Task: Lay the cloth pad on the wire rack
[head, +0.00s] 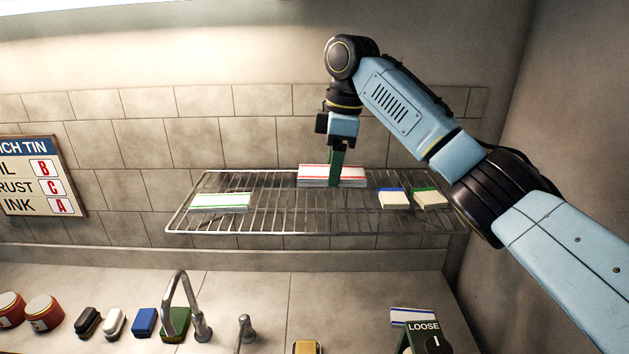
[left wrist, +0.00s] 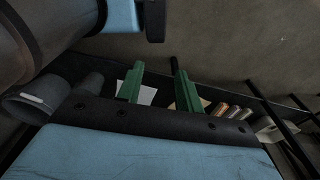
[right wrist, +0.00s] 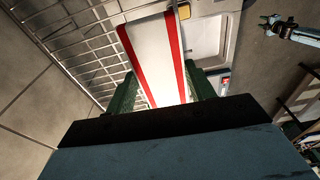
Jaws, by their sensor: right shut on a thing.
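The wire rack (head: 275,216) is mounted on the tiled wall above the counter; its bars also show in the right wrist view (right wrist: 75,38). A white cloth pad with red stripes (head: 316,172) is at the rack's back middle. My right gripper (head: 337,180) points down and is shut on this red-striped pad. In the right wrist view the pad (right wrist: 155,55) lies between the green fingers. I cannot tell whether it rests fully on the bars. My left gripper (left wrist: 158,88) shows only in the left wrist view, its green fingers apart with nothing held.
A green-striped pad (head: 220,202) lies on the rack's left. Blue-edged (head: 393,198) and green-edged (head: 430,198) pads lie at its right. Below are a faucet (head: 192,305), red tins (head: 43,312), several small blocks and a box marked LOOSE (head: 424,336). The rack's front middle is clear.

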